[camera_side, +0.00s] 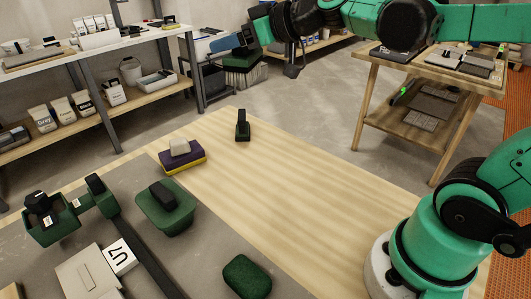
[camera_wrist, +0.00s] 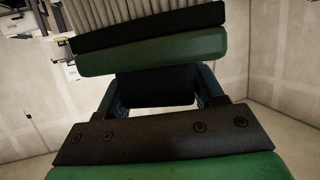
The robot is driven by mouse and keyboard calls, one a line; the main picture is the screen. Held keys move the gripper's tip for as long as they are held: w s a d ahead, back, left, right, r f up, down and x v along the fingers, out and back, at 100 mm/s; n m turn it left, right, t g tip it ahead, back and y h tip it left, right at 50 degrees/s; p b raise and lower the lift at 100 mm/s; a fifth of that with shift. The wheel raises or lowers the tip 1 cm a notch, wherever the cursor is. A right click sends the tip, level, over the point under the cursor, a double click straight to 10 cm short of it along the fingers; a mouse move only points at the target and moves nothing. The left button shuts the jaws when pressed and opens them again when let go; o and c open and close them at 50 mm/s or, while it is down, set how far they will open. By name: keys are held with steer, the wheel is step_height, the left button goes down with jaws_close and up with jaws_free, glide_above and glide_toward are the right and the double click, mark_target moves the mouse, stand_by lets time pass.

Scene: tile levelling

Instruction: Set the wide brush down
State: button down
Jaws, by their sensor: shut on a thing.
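My gripper (camera_side: 243,44) is at the top of the side view, high above the far end of the worktable. It is shut on the black handle of the wide brush (camera_wrist: 152,52), which the wrist view shows closely. The brush has a green body, a black band and pale ribbed bristles. In the side view the brush appears as a dark green and black block (camera_side: 244,62) below the fingers, though it is hard to part from the background. In the wrist view the gripper (camera_wrist: 155,90) has one finger on each side of the handle.
The wooden worktable (camera_side: 300,195) is bare across its middle and right. A purple-and-yellow sponge (camera_side: 182,160), a green block with a black handle (camera_side: 166,212), a dark green pad (camera_side: 246,277) and a U7 block (camera_side: 121,257) lie left and front.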

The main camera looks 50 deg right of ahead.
steer(key=s+f+m+h, duration=0.3)
steer(key=s+f, duration=0.1)
steer(key=f, duration=0.4)
steer(key=shift+f+t+h, duration=0.3)
steer(key=shift+f+h, duration=0.05)
steer(key=shift+h, duration=0.05)
steer(key=w+a+r+n+g+y, duration=0.1)
steer(key=a+r+n+g+y, duration=0.2)
steer(key=a+n+g+y, duration=0.35)
steer(key=w+a+r+n+g+y, duration=0.2)
steer(key=a+r+n+g+y, duration=0.15)
steer(key=n+g+y, duration=0.5)
steer(key=f+t, duration=0.1)
steer(key=f, duration=0.5)
steer(key=f+n+t, duration=0.1)
steer(key=f, duration=0.6)
steer(key=f+h, duration=0.1)
steer(key=f, duration=0.6)
steer(key=shift+s+a+f+t, duration=0.15)
steer(key=shift+a+f+t, duration=0.1)
steer(key=shift+a+t, duration=0.15)
